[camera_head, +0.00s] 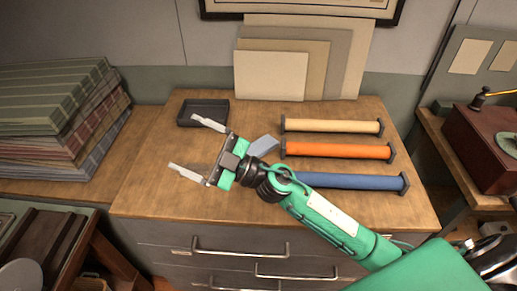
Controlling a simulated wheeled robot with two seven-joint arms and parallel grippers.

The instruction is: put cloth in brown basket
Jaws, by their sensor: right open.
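A stack of folded striped and plaid cloths (62,120), green on top with red and grey-blue below, lies on the wooden surface at the left. My right gripper (183,141) reaches in from the lower right over the wooden chest top. Its two pale fingers are spread wide, point left toward the stack and hold nothing. The gripper is clear of the stack, to its right. A small grey-blue piece (264,146) shows partly behind my wrist; I cannot tell what it is. I see no clear brown basket. My left gripper is not in view.
Cream (330,126), orange (338,150) and blue (350,182) rolls lie on the chest top (150,196). A black tray (203,112) sits near its back left. Pale boards (271,76) lean on the wall. A red-brown box (480,150) stands at right.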

